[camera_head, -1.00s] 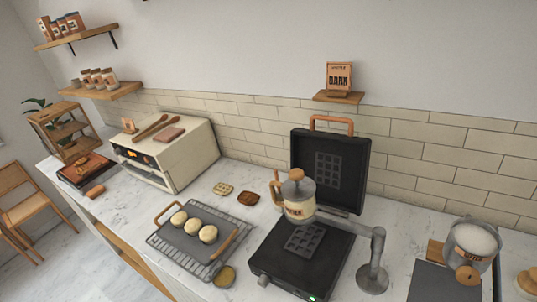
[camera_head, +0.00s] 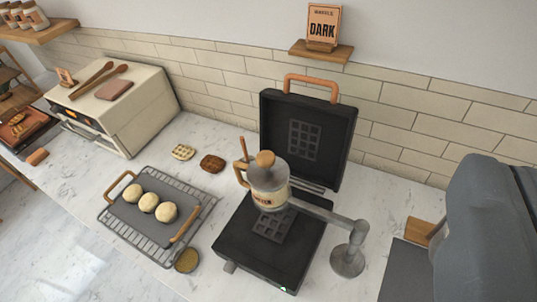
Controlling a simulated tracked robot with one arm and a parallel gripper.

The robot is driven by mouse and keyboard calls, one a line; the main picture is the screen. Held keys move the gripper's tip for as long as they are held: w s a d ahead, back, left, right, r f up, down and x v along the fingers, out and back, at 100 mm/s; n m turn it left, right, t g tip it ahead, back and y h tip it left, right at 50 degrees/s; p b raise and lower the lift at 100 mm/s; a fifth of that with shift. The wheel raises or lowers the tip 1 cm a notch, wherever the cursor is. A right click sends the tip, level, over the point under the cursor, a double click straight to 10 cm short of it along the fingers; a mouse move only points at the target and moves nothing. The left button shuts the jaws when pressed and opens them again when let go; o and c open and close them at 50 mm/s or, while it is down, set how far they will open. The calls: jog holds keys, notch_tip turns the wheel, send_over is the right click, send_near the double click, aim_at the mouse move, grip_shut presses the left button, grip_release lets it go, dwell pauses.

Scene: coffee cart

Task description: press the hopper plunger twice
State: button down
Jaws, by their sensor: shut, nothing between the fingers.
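The hopper (camera_head: 268,190) is a grey, lidded canister with a cream label and a wooden side handle. It hangs on a grey swing arm (camera_head: 318,211) from a round-footed post, above the lower plate of the open waffle iron (camera_head: 290,262). Its plunger (camera_head: 265,159) has a wooden knob and stands up from the lid. Nothing touches the plunger. My gripper's fingers do not show. A large grey rounded part, probably of my arm, fills the right side and hides what stands there.
The waffle iron's raised lid (camera_head: 338,150) stands behind the hopper. A rack (camera_head: 108,220) with a tray of dough balls, a small round bowl (camera_head: 187,260) and two waffles lie left. A toaster oven (camera_head: 135,122) stands further left. A shelf (camera_head: 320,52) holds a box above.

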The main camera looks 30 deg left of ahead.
jog(key=m+g+y+p, duration=0.2)
jog(key=g+y+p, duration=0.45)
jog(key=p, duration=1.05)
send_over(266, 161)
notch_tip(266, 161, down, 17)
jog(key=g+h, duration=0.1)
jog(key=shift+r+b, duration=0.2)
jog(key=shift+b, duration=0.1)
jog(key=shift+f, duration=0.15)
jog(key=shift+f+b, duration=2.95)
jog(key=shift+f, duration=1.25)
jog(key=shift+f, duration=0.2)
jog(key=shift+f+b, duration=0.15)
jog(key=shift+b, duration=0.25)
